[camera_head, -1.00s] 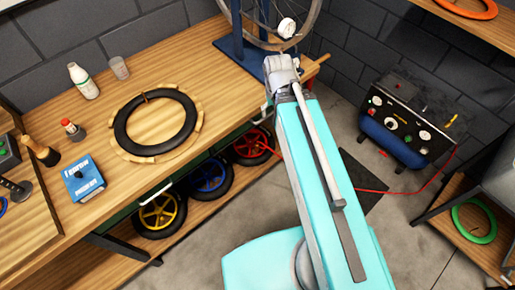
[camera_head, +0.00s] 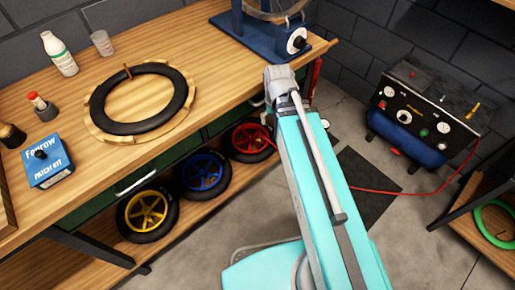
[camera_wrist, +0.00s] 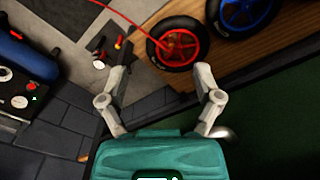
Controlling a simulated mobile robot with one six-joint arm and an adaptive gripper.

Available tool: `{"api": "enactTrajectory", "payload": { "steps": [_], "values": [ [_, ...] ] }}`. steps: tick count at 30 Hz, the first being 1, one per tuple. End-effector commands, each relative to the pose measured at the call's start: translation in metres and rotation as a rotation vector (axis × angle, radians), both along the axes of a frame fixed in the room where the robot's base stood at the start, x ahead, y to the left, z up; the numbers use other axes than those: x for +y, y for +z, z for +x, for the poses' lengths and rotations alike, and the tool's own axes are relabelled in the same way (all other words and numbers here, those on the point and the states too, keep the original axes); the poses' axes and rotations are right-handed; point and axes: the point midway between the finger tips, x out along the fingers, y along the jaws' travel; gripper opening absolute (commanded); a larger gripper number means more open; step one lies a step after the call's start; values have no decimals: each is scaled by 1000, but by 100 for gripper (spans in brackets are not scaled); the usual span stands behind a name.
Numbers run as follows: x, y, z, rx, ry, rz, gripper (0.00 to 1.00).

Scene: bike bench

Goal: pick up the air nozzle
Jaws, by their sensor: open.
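My gripper (camera_wrist: 160,76) is open and empty in the wrist view, its two fingers wide apart. I cannot pick out the air nozzle with certainty. A small dark item with yellow and red parts (camera_wrist: 101,48) shows left of the fingers in the wrist view, too blurred to name. A red hose (camera_head: 378,191) runs over the floor from the compressor (camera_head: 425,118) and passes behind my arm. In the wrist view the hose (camera_wrist: 128,19) reaches the red-rimmed wheel (camera_wrist: 174,43), beyond the fingertips.
The wooden bench (camera_head: 215,75) holds a tyre (camera_head: 139,97), a patch kit (camera_head: 48,161), bottles and a blue stand (camera_head: 262,30). Wheels with yellow (camera_head: 147,210), blue (camera_head: 203,173) and red rims lie on its lower shelf. Open floor lies between bench and compressor.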

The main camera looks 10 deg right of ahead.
Motion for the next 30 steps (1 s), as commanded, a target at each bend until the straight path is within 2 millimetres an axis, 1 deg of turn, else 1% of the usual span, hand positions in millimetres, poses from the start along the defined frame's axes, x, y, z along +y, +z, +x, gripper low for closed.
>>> {"api": "enactTrajectory", "payload": {
  "steps": [1, 30],
  "values": [
    [0, -19, 2, -1, -4, 0, 83],
    [2, -181, 22, -23, -91, 4, 83]
  ]
}}
